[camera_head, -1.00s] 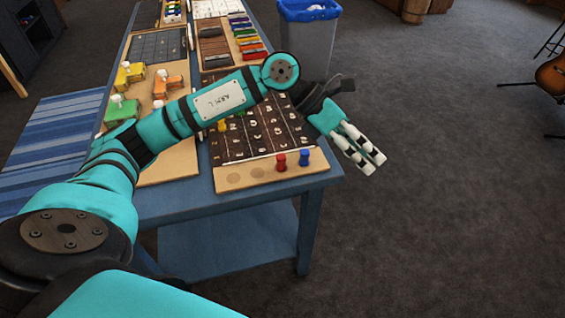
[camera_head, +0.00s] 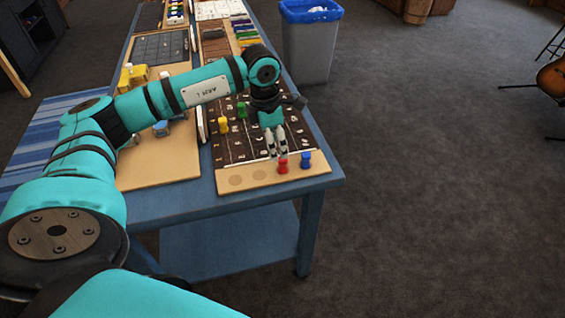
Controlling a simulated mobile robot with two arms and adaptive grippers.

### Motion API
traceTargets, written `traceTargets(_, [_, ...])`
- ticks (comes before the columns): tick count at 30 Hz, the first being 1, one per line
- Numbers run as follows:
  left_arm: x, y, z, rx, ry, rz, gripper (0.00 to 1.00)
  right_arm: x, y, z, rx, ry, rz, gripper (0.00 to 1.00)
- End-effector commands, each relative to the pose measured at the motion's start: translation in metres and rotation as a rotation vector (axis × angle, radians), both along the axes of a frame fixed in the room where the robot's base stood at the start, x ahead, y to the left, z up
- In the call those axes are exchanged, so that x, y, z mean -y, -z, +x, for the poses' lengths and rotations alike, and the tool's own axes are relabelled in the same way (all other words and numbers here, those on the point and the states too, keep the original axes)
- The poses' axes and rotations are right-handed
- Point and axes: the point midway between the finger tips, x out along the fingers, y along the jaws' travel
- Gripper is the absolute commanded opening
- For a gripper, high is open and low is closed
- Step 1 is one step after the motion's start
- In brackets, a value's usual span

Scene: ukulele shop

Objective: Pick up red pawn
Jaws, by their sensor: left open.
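The red pawn (camera_head: 283,167) stands upright on the light wooden strip (camera_head: 232,186) at the near edge of the dark game board (camera_head: 235,143). The blue pawn (camera_head: 306,160) stands just to its right. My left gripper (camera_head: 277,152) points down just above and behind the red pawn, with its white fingers open. Whether the fingertips touch the pawn I cannot tell. My right gripper is out of view.
A yellow pawn (camera_head: 223,125) and a green pawn (camera_head: 241,110) stand on the board. The blue table (camera_head: 200,210) holds other boards, partly hidden by my left arm. A grey bin (camera_head: 311,50) with a blue liner stands behind.

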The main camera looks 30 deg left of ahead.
Motion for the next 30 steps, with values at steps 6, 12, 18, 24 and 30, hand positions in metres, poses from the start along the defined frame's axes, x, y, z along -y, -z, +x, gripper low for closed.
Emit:
traceTargets(6, [0.002, 0.015, 0.002, 0.0, 0.0, 0.0, 0.51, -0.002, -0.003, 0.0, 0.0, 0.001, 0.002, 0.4])
traceTargets(12, [0.013, 0.038, 0.008, -0.003, 0.001, -0.002, 0.51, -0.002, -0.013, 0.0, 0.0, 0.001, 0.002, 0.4])
traceTargets(18, [0.015, 0.062, 0.011, -0.001, -0.001, -0.001, 0.51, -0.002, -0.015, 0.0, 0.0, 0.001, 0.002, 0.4])
traceTargets(24, [0.015, 0.064, 0.011, 0.001, 0.0, -0.001, 0.51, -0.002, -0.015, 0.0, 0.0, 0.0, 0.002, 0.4])
traceTargets(30, [0.015, 0.064, 0.011, 0.002, 0.0, -0.001, 0.33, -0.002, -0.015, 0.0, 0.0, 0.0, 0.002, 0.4])
